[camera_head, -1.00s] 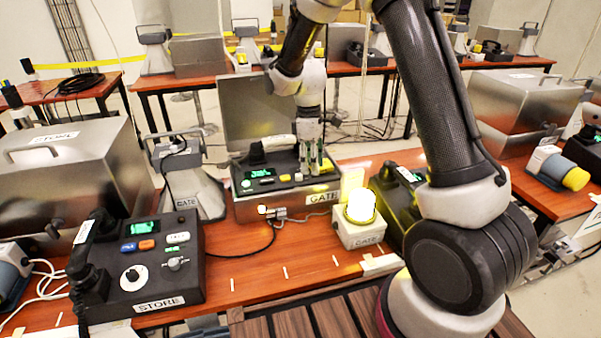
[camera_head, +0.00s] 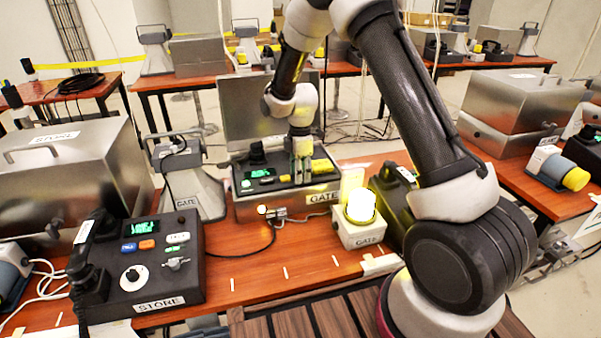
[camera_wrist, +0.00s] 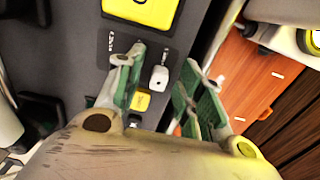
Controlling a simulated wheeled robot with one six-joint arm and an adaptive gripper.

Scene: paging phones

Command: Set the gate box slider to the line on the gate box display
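The gate box (camera_head: 245,212) is a grey metal box with a dark top panel, labelled GATE, in the middle of the head view. Its display (camera_head: 259,173) glows green, too small to read. My gripper (camera_head: 301,168) is low over the right part of that panel. In the wrist view my gripper (camera_wrist: 160,68) is open, its green-padded fingers apart. A small pale knob (camera_wrist: 158,77), apparently the slider, shows between the fingers, with visible gaps on both sides. A small yellow button (camera_wrist: 141,102) lies just below it. The slider's scale is mostly hidden.
A large yellow button (camera_wrist: 142,10) lies beyond the fingers. The GATE beacon (camera_head: 360,207) glows at the box's front right. The store phone (camera_head: 148,262) stands at front left.

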